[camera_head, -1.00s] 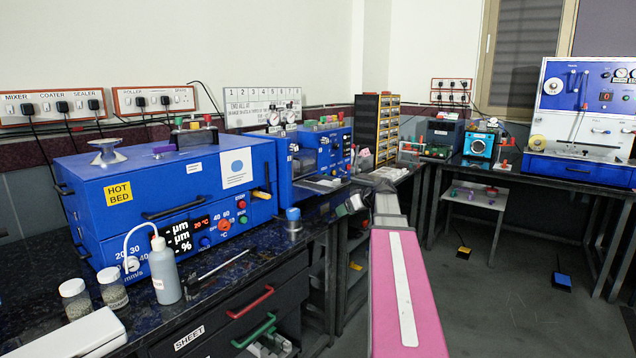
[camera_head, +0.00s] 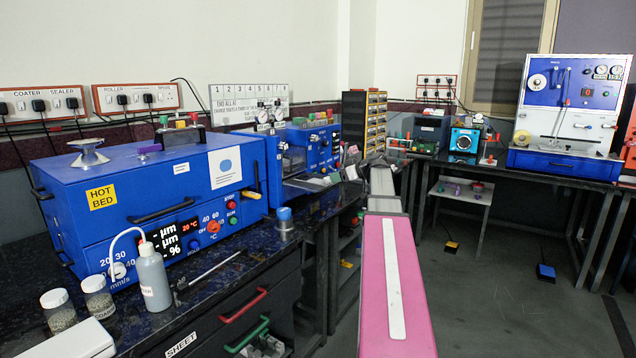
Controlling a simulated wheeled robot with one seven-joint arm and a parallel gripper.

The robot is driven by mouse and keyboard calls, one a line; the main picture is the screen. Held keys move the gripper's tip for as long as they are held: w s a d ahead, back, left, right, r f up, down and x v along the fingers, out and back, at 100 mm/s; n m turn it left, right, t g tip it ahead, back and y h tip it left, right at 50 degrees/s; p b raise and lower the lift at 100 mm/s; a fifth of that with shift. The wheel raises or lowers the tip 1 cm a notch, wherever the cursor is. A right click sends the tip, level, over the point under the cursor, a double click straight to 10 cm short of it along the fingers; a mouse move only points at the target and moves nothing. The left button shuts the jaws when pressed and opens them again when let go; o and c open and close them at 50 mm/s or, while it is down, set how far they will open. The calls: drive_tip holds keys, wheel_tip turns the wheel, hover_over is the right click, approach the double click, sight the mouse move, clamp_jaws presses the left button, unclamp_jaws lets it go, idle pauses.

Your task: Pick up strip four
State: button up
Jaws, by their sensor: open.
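I cannot make out strip four in the head view. A white board (camera_head: 250,104) with a row of numbers stands behind the blue machines, but no strip can be told apart there. My arm reaches forward over the bench's right edge, its pink link in front. My gripper (camera_head: 350,172) is small and far off at the arm's far end, near the bench edge beside the blue machine. It is open, and nothing shows held in it. Its fingers are too small to see clearly.
The blue hot bed machine (camera_head: 150,195) fills the left bench. A blue-topped cylinder (camera_head: 285,224) stands near the edge. Open floor (camera_head: 490,310) lies at right.

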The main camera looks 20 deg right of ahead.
sight(328, 177)
drive_tip(key=x, duration=0.4)
drive_tip(key=shift+w+a+f, duration=0.15)
drive_tip(key=shift+w+a, duration=0.1)
drive_tip(key=c, duration=1.1)
